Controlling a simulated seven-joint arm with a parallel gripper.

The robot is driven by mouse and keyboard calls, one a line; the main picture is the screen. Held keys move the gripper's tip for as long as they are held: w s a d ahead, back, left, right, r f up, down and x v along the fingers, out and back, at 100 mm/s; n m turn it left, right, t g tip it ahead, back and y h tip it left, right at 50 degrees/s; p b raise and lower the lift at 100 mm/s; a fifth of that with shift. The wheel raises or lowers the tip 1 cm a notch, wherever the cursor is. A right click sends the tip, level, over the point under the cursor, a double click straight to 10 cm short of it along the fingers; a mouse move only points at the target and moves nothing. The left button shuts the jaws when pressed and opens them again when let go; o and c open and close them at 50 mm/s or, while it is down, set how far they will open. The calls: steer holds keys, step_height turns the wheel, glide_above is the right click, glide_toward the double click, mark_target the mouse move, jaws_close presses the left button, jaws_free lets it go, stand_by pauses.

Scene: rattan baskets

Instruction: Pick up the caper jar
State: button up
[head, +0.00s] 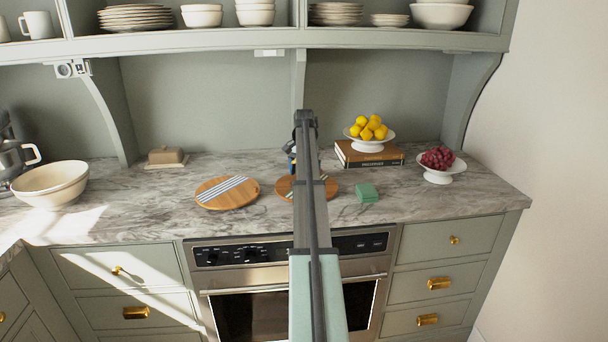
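My arm reaches from the bottom centre up over the counter, with its dark end (305,120) in front of the back wall. My gripper (293,148) is almost wholly hidden behind the arm, and its fingers cannot be made out. A small blue and yellowish object (291,160) peeks out at the left edge of the arm, near the back of a round wooden board. It may be the caper jar, but too little of it shows to tell. No other jar can be made out on the counter.
The striped board (227,192) lies left of the arm, and another round board (285,187) is partly behind it. To the right are a green block (367,193), books (384,158) under a lemon bowl (369,145), and a grape bowl (437,177). A butter dish (166,158) stands back left.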

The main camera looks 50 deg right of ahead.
steer(key=shift+c, duration=0.4)
steer(key=c, duration=1.2)
steer(key=shift+c, duration=0.5)
steer(key=shift+r, duration=0.1)
